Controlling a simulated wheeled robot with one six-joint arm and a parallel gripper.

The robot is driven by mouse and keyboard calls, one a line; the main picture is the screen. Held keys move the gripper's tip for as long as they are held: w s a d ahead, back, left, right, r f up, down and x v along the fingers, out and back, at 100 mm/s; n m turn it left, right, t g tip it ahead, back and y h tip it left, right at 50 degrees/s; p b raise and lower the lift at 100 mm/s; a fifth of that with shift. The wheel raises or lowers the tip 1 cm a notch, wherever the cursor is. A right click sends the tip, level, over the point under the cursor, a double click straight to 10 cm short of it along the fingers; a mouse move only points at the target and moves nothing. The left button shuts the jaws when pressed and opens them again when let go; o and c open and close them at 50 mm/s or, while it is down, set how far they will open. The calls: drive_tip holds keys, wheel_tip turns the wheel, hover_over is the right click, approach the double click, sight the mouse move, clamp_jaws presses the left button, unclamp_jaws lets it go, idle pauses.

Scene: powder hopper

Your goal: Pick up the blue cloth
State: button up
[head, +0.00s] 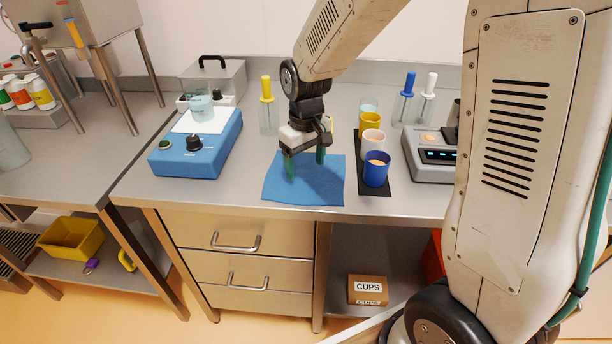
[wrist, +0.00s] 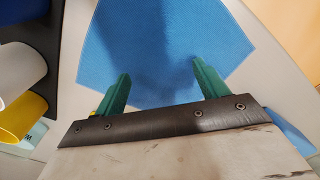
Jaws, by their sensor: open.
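The blue cloth (head: 318,188) lies flat on the steel worktop, near its front edge, in the head view. In the wrist view the cloth (wrist: 160,40) spreads beyond and between the green fingers. My gripper (head: 305,168) points down over the back part of the cloth, with its fingers apart and nothing between them. In the wrist view my gripper (wrist: 157,82) is also open and empty. Whether the fingertips touch the cloth I cannot tell. Part of the cloth's back edge is hidden behind the fingers.
Right of the cloth, a black mat (head: 374,187) holds a blue cup (head: 376,170), a white cup (head: 372,142) and a yellow cup (head: 370,124). A blue machine (head: 205,150) stands to the left. A grey scale (head: 428,160) stands further right. The worktop between the blue machine and the cloth is clear.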

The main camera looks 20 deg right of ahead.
drive_tip(key=shift+f, duration=0.75)
drive_tip(key=shift+s, duration=0.1)
clamp_jaws()
wheel_tip(320, 180, up, 12)
idle(0.4)
wheel_tip(320, 180, up, 9)
idle(0.4)
idle(0.3)
